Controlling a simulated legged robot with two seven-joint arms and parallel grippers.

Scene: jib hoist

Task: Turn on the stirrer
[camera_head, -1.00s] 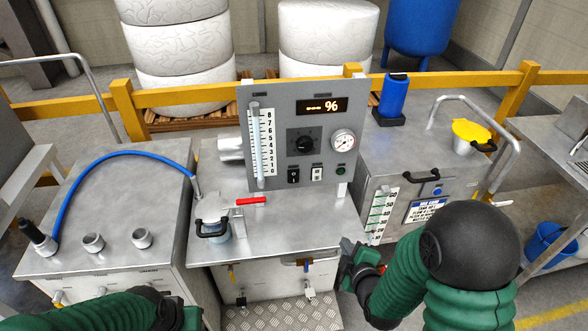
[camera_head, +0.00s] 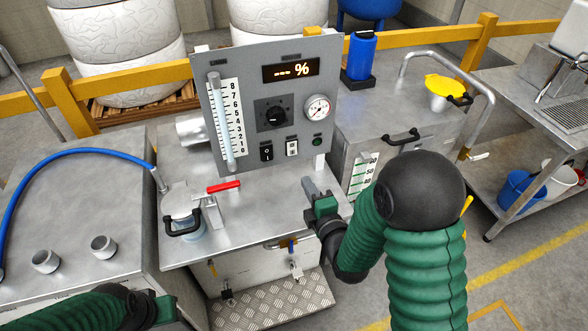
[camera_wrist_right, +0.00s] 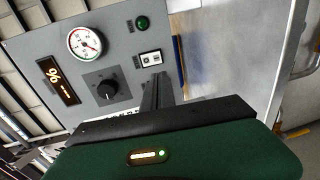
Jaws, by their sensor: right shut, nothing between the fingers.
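The grey control panel (camera_head: 245,75) stands upright on the steel bench. It carries a lit "--- %" display (camera_head: 291,69), a black knob (camera_head: 275,115), a round gauge (camera_head: 317,108), a black rocker switch (camera_head: 267,153), a white switch (camera_head: 292,148) and a green button (camera_head: 317,141). My right gripper (camera_head: 308,184) is shut and empty, just below and in front of the panel's lower right. In the right wrist view its fingers (camera_wrist_right: 157,88) point toward the white switch (camera_wrist_right: 150,58) and hide the black rocker. My left gripper (camera_head: 165,308) is at the bottom left, partly cut off.
A red-handled valve (camera_head: 223,187) and a lidded port with a black handle (camera_head: 182,223) sit on the bench left of my right gripper. A blue hose (camera_head: 80,152) crosses the left cabinet. A yellow funnel (camera_head: 446,87) stands on the right cabinet.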

